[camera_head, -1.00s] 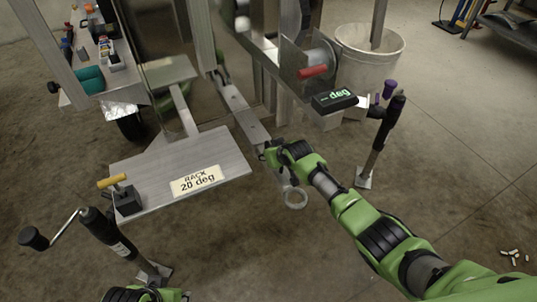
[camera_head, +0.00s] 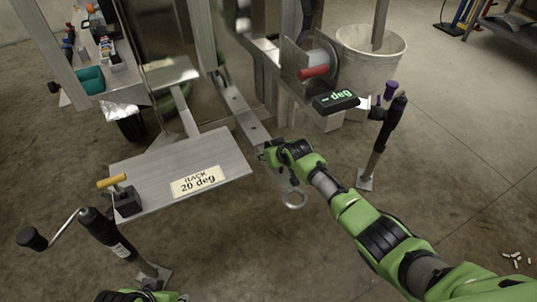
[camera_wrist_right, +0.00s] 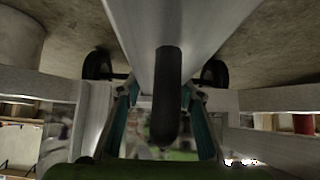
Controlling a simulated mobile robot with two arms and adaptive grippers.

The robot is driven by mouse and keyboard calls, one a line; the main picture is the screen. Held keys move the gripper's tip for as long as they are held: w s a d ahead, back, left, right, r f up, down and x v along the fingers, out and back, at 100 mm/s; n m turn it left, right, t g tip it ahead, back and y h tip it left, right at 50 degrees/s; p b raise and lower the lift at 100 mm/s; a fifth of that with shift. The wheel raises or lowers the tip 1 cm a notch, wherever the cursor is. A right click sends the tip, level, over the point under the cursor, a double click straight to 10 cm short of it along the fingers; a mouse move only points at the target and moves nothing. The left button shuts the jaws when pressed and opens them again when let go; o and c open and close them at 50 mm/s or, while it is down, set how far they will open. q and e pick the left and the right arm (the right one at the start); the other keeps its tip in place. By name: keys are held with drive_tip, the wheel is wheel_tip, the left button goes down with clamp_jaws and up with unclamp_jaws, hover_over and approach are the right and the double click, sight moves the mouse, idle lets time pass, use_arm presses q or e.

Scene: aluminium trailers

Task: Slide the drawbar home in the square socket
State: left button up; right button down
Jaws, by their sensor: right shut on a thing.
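The drawbar (camera_head: 293,193) is a pale metal bar with a ring eye at its near end, low in the middle of the head view. My right gripper (camera_head: 267,154) is shut on it, a little behind the ring. In the right wrist view, a wide metal bar (camera_wrist_right: 180,25) runs between the fingers of my right gripper (camera_wrist_right: 160,75), with a dark rounded rod in front of it. A metal beam (camera_head: 240,105) with holes runs from the grip back towards the trailer. I cannot make out the square socket's mouth. My left gripper is out of view; only a green arm part shows at the bottom edge.
A plate marked "RACK 20 deg" (camera_head: 165,180) with a yellow-handled block lies left of the bar. A crank jack (camera_head: 115,235) stands at lower left, another jack (camera_head: 380,140) at right. A display box (camera_head: 335,101) and a white bucket (camera_head: 370,55) stand behind. Floor at lower right is mostly clear.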

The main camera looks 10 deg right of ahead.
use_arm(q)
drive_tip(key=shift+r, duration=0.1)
use_arm(e)
drive_tip(key=shift+w+a+r, duration=0.1)
drive_tip(key=shift+w+r, duration=0.1)
drive_tip(key=shift+r, duration=0.1)
drive_tip(key=c, duration=1.4)
unclamp_jaws()
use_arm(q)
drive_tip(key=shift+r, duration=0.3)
use_arm(e)
drive_tip(key=shift+o, duration=0.4)
drive_tip(key=shift+s, duration=0.1)
drive_tip(key=shift+f, duration=0.1)
drive_tip(key=shift+s+f, duration=0.2)
drive_tip(key=shift+f, duration=0.15)
drive_tip(key=shift+s+d+r, duration=0.1)
drive_tip(key=shift+d+r, duration=0.1)
drive_tip(key=shift+r, duration=0.1)
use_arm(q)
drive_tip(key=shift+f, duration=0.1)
use_arm(e)
drive_tip(key=v, duration=1.1)
drive_tip(key=shift+s+r, duration=0.15)
drive_tip(key=shift+r, duration=0.15)
